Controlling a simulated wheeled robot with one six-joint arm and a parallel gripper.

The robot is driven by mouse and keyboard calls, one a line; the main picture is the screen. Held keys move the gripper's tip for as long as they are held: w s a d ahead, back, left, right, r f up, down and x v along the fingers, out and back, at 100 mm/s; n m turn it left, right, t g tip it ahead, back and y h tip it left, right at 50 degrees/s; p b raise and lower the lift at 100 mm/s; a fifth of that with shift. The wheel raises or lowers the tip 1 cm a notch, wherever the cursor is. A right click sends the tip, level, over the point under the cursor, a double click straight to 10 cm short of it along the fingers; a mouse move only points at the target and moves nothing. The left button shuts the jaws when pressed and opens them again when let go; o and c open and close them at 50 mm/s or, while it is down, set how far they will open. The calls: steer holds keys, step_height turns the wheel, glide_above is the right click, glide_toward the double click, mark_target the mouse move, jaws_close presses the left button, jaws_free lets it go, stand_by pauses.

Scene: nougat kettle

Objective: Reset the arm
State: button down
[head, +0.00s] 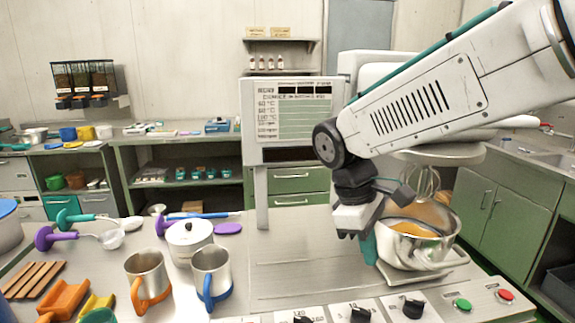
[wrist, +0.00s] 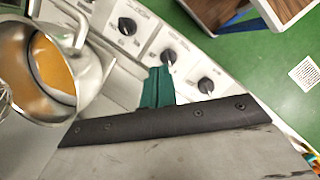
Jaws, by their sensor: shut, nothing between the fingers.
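My gripper (head: 366,246) hangs from my white arm at the right of the head view, pointing down, shut and empty. Its teal fingers are partly hidden behind the grey gripper body. It is just left of the steel mixing bowl (head: 418,243), which holds an orange mass; I cannot tell whether they touch. In the wrist view, the teal fingertips (wrist: 156,88) are together above the control panel, and the bowl (wrist: 66,70) is at the upper left.
The panel has black knobs (wrist: 127,26), a green button (head: 462,304) and a red button (head: 505,295). Two steel mugs, with orange (head: 148,281) and blue (head: 211,276) handles, and a lidded white pot (head: 188,240) stand left. A sign board (head: 293,115) rises behind. Counter between pot and gripper is clear.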

steer(key=s+d+m+t+y, duration=0.1)
steer(key=s+d+m, duration=0.4)
steer(key=s, duration=0.4)
steer(key=s+d+r+m+t+y, duration=0.1)
steer(key=s+d+m+y, duration=0.1)
steer(key=s+d+m, duration=0.4)
steer(key=shift+s+d+t, duration=0.3)
steer(key=shift+s+d, duration=0.15)
steer(key=shift+s, duration=1.2)
steer(key=shift+r, duration=0.1)
